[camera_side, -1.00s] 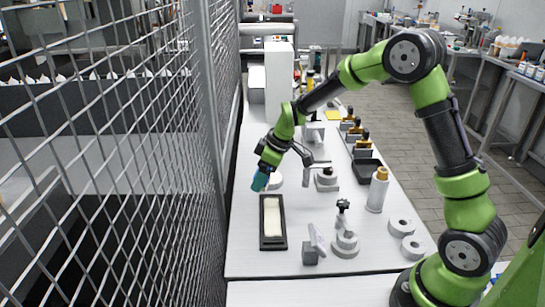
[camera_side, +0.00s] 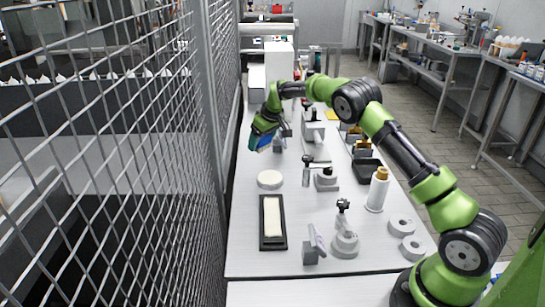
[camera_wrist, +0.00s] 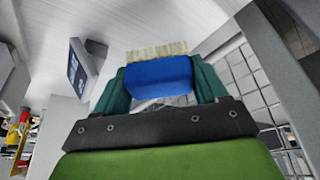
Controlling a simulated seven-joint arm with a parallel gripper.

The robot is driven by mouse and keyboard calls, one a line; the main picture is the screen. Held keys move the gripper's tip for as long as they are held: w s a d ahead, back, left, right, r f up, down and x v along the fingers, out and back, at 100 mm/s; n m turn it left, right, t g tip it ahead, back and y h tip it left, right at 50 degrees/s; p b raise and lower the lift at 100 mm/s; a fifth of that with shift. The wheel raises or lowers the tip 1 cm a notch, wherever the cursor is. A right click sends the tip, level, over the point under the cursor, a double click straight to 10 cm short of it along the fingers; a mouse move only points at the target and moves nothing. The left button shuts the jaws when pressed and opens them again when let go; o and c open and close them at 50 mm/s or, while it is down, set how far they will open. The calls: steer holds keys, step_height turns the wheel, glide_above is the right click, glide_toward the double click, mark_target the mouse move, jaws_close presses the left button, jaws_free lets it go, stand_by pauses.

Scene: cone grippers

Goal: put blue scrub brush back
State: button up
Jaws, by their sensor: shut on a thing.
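The blue scrub brush (camera_wrist: 158,78) is a blue block with pale bristles along its far edge in the wrist view. My gripper (camera_wrist: 160,72) is shut on it, with one teal finger pressed against each side. In the side view my gripper (camera_side: 260,144) hangs tilted over the back left part of the white table, and a bit of the blue brush (camera_side: 266,146) shows at its tip. The fingers hide most of the brush there.
A white round disc (camera_side: 270,180) and a black tray with a cream pad (camera_side: 262,240) lie nearer the front. A grey stand (camera_side: 280,144) is just right of my gripper. A wire fence (camera_side: 150,150) runs along the left. A white bottle (camera_side: 377,192) stands at right.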

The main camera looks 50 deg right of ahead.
mark_target(259, 163)
steer(key=shift+f, duration=3.15)
steer(key=shift+f, duration=0.1)
steer(key=o, duration=1.2)
